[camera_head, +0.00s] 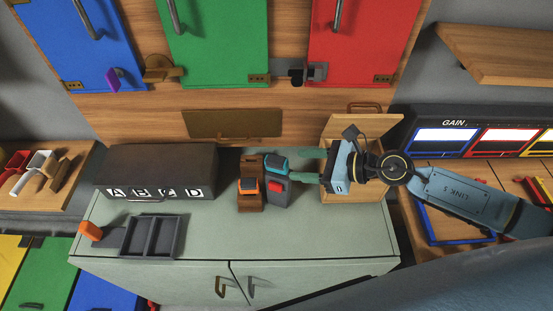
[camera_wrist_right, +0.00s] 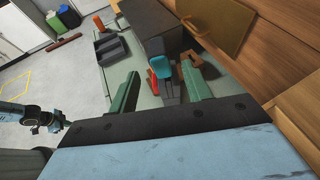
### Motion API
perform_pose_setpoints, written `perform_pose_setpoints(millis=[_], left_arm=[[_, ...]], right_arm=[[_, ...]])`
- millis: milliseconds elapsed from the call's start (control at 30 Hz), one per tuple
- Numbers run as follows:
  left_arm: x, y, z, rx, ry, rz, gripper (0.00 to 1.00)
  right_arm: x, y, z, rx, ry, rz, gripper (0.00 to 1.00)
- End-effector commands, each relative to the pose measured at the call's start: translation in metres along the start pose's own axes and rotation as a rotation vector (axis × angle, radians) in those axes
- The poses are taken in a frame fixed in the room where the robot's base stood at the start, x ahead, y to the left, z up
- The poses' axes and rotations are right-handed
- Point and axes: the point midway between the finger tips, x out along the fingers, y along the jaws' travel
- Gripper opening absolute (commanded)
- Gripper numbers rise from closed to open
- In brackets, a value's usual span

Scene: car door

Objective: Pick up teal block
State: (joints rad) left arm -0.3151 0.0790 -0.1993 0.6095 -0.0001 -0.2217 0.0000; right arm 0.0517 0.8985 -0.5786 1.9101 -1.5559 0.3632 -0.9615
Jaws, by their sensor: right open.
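The teal block (camera_head: 276,161) sits at the back of a dark grey stand on the green-grey counter (camera_head: 330,232). It also shows in the right wrist view (camera_wrist_right: 161,66). My right gripper (camera_head: 297,165) is open, its green fingers reaching left toward the stand. In the right wrist view the teal block appears between the two fingertips (camera_wrist_right: 160,62), and the gripper is not closed on it. Whether a finger touches the stand I cannot tell. What seems to be my left gripper (camera_wrist_right: 58,125) shows small at the lower left of the wrist view; its jaws are unclear.
A red block (camera_head: 276,187) is on the same stand. A brown stand with an orange piece (camera_head: 248,185) is just left. A dark box lettered A to D (camera_head: 155,172), a dark tray (camera_head: 153,236) and a wooden box (camera_head: 360,128) are nearby.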

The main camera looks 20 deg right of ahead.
Motion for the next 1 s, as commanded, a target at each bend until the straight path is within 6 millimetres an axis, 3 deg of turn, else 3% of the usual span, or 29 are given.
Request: perform_pose_setpoints(millis=[100, 433, 700, 967, 1000], left_arm=[[-0.004, -0.001, -0.002, 0.0, 0.003, -0.001, 0.0], [-0.012, -0.005, -0.028, 0.001, 0.044, -0.006, 0.0], [-0.015, -0.004, -0.023, 0.001, 0.034, -0.005, 0.0], [-0.015, -0.003, -0.017, 0.002, 0.026, -0.004, 0.0], [-0.015, -0.003, -0.017, 0.002, 0.025, -0.004, 0.0]], right_arm=[[0.016, -0.001, 0.002, 0.002, -0.003, -0.002, 0.49], [0.042, -0.001, 0.005, 0.003, -0.004, -0.001, 0.49], [0.075, -0.002, 0.005, 0.004, -0.002, -0.001, 0.49], [0.077, -0.002, 0.004, 0.003, -0.001, -0.001, 0.49], [0.077, -0.002, 0.004, 0.003, -0.001, -0.001, 0.45]])
